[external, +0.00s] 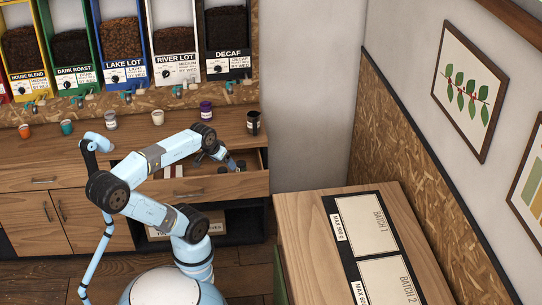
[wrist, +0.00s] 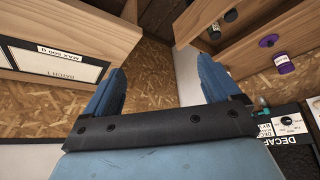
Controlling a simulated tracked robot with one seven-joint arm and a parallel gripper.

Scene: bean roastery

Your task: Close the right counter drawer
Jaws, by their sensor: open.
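The right counter drawer (external: 242,185) is pulled out, with its wooden front and dark handle facing the room. Red-and-white packets and small dark items show inside. My arm crosses above its left part and hides some of the inside. My gripper (external: 219,153) is over the drawer opening, behind the drawer front in the external view. In the wrist view my gripper (wrist: 162,88) has its two blue fingers wide apart with nothing between them.
A wooden table (external: 299,215) with a batch mat (external: 340,228) stands at the right. Floor shows between it and the counter.

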